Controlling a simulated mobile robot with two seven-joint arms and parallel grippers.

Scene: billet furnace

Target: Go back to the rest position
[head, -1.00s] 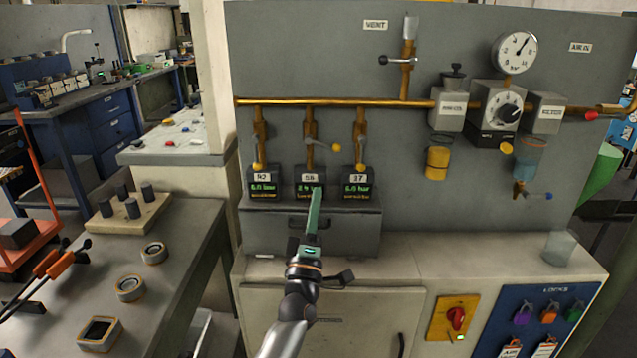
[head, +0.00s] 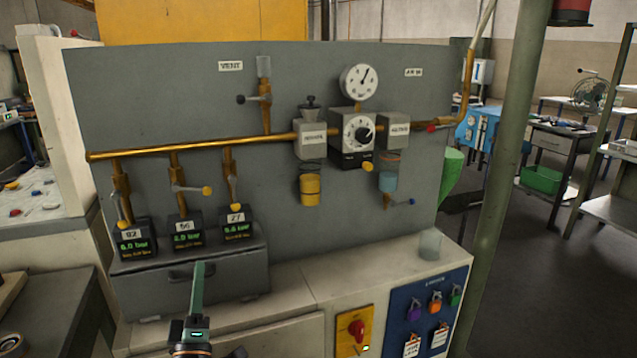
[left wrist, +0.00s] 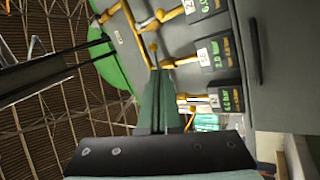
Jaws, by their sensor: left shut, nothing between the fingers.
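My left gripper (head: 199,268) is shut and empty. In the head view it stands upright at the bottom, its green fingers in front of the grey drawer box (head: 240,283) under the gauge boxes. In the left wrist view its two fingers (left wrist: 161,95) lie together with nothing between them. The grey panel fixture and its dark gauge boxes (left wrist: 218,52) show beyond the fingertips, seen sideways. My right gripper is in neither view.
A grey panel (head: 190,95) carries a copper pipe (head: 200,145), three drop valves, a pressure dial (head: 360,81) and a regulator (head: 358,135). A red switch (head: 356,328) and lock board (head: 428,310) are below. A green post (head: 505,170) stands right.

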